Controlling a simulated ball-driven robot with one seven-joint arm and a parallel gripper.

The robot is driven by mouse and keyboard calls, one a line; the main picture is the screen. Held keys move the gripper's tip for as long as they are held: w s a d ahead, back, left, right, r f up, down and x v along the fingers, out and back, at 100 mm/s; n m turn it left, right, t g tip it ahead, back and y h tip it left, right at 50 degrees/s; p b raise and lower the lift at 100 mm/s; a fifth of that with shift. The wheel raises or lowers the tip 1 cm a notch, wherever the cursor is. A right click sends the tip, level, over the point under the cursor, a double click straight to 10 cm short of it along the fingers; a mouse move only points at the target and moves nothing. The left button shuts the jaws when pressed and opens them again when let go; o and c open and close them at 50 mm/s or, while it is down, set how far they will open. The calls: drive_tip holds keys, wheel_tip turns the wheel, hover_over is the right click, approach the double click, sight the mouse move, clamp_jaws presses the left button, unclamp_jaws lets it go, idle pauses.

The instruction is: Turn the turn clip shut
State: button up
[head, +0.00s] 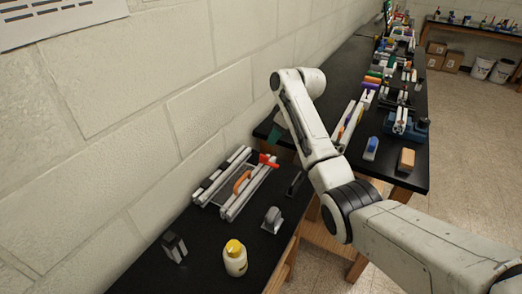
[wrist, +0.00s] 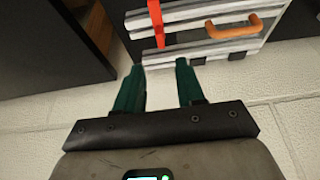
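The turn clip (head: 268,160) is a red bar at the far right end of the extrusion frame (head: 206,197). In the wrist view the red clip (wrist: 156,22) lies across the silver rails (wrist: 200,50), near their left end, its lower end over the near rail. My gripper (wrist: 160,68) has dark green fingers, apart and with nothing between them. The fingertips appear just short of the near rail, below the clip in the picture, not touching it. In the head view my gripper is mostly hidden behind my arm.
An orange handle (head: 242,181) sits on the frame; it also shows in the wrist view (wrist: 235,28). A yellow-capped bottle (head: 235,260), a grey rounded part (head: 272,219) and a dark block (head: 174,247) stand on the black bench. The block wall (head: 150,110) runs close behind.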

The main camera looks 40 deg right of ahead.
sight(264, 155)
drive_tip(key=x, duration=1)
drive_tip(key=shift+f, duration=0.1)
clamp_jaws()
